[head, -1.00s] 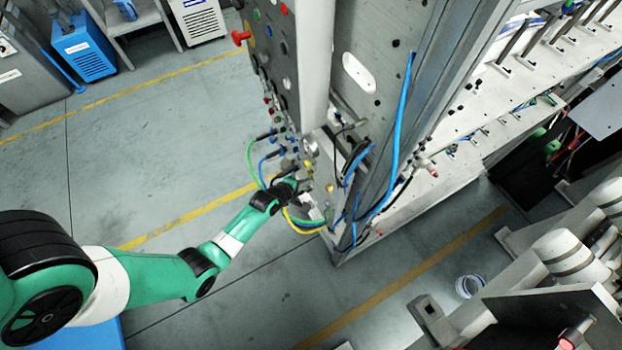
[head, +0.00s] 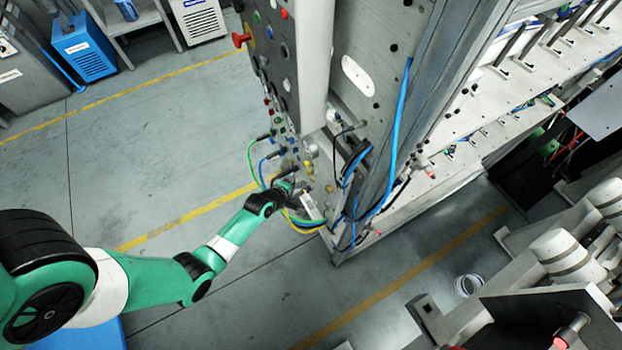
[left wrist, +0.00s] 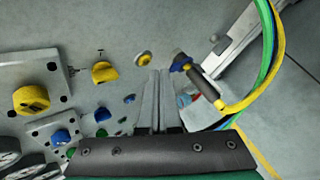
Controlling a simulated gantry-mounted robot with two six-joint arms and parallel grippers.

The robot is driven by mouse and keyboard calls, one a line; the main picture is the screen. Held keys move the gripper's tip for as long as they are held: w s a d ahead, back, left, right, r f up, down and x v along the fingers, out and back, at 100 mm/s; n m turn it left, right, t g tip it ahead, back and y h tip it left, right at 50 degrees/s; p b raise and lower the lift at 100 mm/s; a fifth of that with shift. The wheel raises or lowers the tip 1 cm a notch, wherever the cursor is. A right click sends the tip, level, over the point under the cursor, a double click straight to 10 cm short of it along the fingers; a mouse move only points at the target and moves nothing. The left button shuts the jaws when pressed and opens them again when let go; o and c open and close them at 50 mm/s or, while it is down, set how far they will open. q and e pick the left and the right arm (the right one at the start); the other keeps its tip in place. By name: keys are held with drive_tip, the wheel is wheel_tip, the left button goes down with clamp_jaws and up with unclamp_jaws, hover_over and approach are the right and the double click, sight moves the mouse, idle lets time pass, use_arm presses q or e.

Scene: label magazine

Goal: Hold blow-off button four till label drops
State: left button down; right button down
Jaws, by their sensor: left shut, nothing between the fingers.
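My left gripper (head: 292,189) is at the lower end of the control panel (head: 272,75) in the head view. In the left wrist view its two fingers (left wrist: 157,76) are together and empty, pointing at the panel. A small round yellow button (left wrist: 144,58) shows just beyond and slightly left of the fingertips; a gap seems to remain, but contact is hard to judge. Yellow knobs (left wrist: 104,72) and several blue and green buttons (left wrist: 129,99) sit to the left. I cannot read which button is number four. No label can be made out. My right gripper is not in view.
Green, blue and yellow hoses (left wrist: 272,60) loop close to the right of the fingers, with a plugged connector (left wrist: 203,84) beside them. The machine frame (head: 375,215) stands right of the panel. Open floor (head: 160,150) lies to the left.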

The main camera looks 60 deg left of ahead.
use_arm(q)
drive_tip(key=s, duration=0.2)
drive_tip(key=shift+s+p, duration=0.35)
drive_tip(key=shift+p, duration=0.05)
drive_tip(key=shift+s, duration=1.05)
